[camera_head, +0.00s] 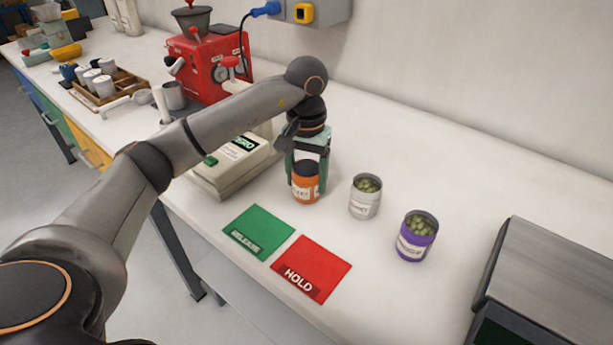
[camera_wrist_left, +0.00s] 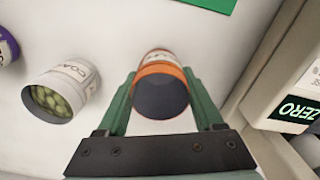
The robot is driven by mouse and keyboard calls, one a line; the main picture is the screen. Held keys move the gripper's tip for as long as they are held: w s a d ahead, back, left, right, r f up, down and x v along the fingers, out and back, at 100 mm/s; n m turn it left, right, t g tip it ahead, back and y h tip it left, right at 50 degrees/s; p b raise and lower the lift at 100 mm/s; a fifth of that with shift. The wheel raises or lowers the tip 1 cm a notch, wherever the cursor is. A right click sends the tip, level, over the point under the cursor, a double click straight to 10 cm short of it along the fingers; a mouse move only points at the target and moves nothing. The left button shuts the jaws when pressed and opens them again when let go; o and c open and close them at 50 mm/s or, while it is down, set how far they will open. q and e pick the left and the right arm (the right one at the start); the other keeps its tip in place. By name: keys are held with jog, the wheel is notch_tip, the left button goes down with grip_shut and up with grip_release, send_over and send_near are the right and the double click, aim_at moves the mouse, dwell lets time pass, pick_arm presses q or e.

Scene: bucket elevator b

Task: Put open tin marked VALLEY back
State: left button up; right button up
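An orange open tin (camera_head: 306,186) with a white label stands upright behind the green mat. Its lettering is too small to read. My left gripper (camera_head: 308,165) is over it from above, one green finger on each side. In the left wrist view the orange tin (camera_wrist_left: 161,95) lies between the fingertips (camera_wrist_left: 160,78), with a grey inside and no contents seen. The fingers are close to its wall; whether they press on it I cannot tell. To its right stand a white tin (camera_head: 365,197) and a purple tin (camera_head: 416,236), both holding green pieces. My right gripper is out of view.
A green mat (camera_head: 259,231) and a red mat marked HOLD (camera_head: 311,268) lie in front. A scale marked ZERO (camera_head: 232,165) is close on the left. A red machine (camera_head: 212,62) stands behind it. A grey metal box (camera_head: 560,285) is at right. The table behind the tins is clear.

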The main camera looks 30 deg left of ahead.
pick_arm(q)
jog(key=o, duration=0.4)
jog(key=shift+o, duration=0.2)
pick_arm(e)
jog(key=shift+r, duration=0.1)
pick_arm(q)
jog(key=shift+r+p, duration=0.25)
jog(key=shift+p, duration=0.05)
notch_tip(320, 180, up, 12)
jog(key=p, duration=0.1)
jog(key=shift+p, duration=0.4)
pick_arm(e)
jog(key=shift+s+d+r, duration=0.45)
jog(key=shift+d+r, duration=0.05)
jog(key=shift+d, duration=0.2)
pick_arm(q)
jog(key=shift+f, duration=0.1)
